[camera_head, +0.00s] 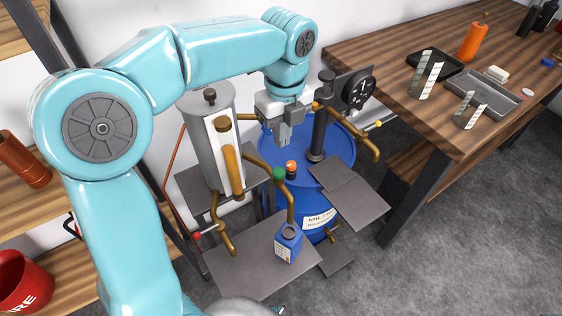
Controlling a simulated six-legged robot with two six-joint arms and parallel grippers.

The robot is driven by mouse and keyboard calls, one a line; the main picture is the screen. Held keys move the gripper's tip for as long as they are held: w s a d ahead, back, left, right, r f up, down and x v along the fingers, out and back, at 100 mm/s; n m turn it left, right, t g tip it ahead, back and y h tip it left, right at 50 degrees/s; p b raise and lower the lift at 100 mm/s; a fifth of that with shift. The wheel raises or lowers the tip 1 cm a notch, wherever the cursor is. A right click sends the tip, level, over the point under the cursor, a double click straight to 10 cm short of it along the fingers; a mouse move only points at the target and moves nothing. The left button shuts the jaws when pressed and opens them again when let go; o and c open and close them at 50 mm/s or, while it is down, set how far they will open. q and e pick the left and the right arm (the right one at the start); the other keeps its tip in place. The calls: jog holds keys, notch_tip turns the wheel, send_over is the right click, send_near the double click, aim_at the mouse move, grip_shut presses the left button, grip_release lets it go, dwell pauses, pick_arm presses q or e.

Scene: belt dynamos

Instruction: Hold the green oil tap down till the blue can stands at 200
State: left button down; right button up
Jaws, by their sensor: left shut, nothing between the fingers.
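The green oil tap (278,174) is a round green knob near the front edge of the large blue drum's top, beside an orange-red knob (291,167). A brass spout (291,206) curves down below it. The small blue can (290,243) stands upright under the spout on a grey plate (248,268). Its white label shows, but its level cannot be read. My left gripper (284,142) is shut and empty, pointing down over the drum, higher in the picture than the green tap and apart from it. My right gripper is not in view.
The blue drum (335,150) carries a dark post (319,130) and a round black dial (358,90) right of my gripper. A grey cylinder (208,140) with a brass tube stands left. A wooden bench (455,130) with trays is at the right.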

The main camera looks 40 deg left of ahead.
aim_at(280, 171)
pick_arm(q)
notch_tip(280, 171, down, 9)
jog(key=shift+s+a+r, duration=0.1)
jog(key=shift+s+r, duration=0.05)
jog(key=shift+s, duration=0.1)
jog(key=shift+f, duration=0.2)
